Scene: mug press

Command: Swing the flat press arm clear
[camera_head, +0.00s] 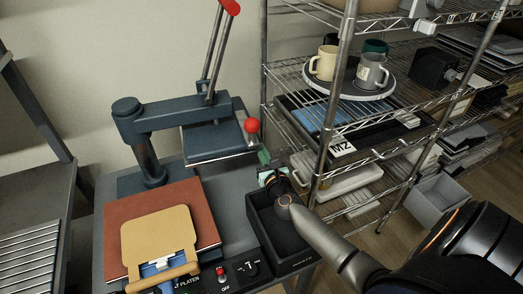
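The flat press stands on a grey bench, its dark blue arm (185,118) reaching right from a post at the back left. Its upper platen (218,142) hangs behind and to the right of the red-brown lower pad (195,205), not over it. A red knob (252,125) sits at the platen's right end. A lever (213,58) with a red top rises from the arm. My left gripper is not visible.
The black open bin (262,222) stands at the bench's right edge, beside a control panel with a red switch (221,271). A wire shelf (305,125) with mugs on a round tray (350,92) stands close on the right. A dark rack (38,185) stands left.

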